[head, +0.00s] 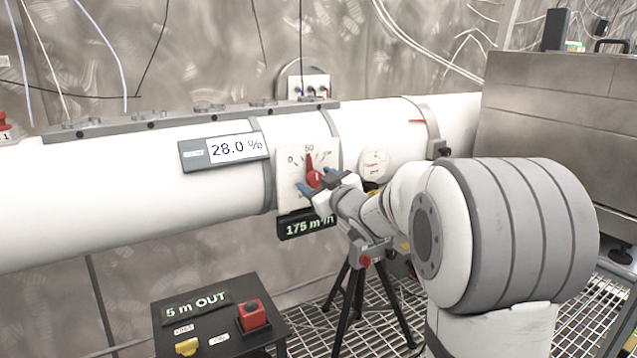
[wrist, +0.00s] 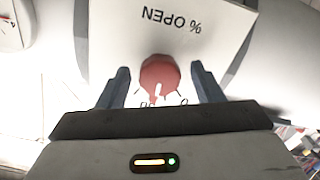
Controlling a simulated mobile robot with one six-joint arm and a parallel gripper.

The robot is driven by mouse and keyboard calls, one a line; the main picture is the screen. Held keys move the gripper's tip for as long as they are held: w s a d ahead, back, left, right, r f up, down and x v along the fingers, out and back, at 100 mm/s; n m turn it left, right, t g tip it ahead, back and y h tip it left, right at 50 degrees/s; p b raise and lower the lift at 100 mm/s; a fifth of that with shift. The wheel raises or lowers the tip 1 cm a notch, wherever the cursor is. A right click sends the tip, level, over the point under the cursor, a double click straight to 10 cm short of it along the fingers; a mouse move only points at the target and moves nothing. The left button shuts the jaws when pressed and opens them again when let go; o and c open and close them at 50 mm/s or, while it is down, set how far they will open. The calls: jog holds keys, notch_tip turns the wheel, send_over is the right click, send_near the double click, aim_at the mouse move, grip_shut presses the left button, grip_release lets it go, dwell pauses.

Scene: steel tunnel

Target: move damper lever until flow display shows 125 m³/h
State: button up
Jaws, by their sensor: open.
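The red damper lever (head: 309,163) is on a white scale plate (head: 290,165) on the pipe; it points up, near the 50 mark. In the wrist view the round red hub (wrist: 160,72) has a white line pointing down the picture. My gripper (head: 318,183) is at the plate, its blue fingers open on either side of the lever, with gaps on both sides in the wrist view (wrist: 162,82). The flow display (head: 306,226), below the plate, appears to read 175 m³/h; my gripper partly hides its right end.
A 28.0 % display (head: 236,149) is on the pipe (head: 90,190), left of the plate. A round gauge (head: 374,162) is to its right.

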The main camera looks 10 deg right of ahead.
jog(key=shift+c, duration=0.3)
jog(key=c, duration=0.9)
jog(key=shift+f+n+b, duration=0.2)
jog(key=shift+n+b, duration=0.5)
jog(key=shift+b, duration=0.15)
jog(key=shift+r+n, duration=0.2)
jog(key=shift+n, duration=0.2)
jog(key=o, duration=1)
jog(key=shift+c, duration=0.2)
jog(key=v, duration=0.8)
jog(key=shift+p, duration=0.4)
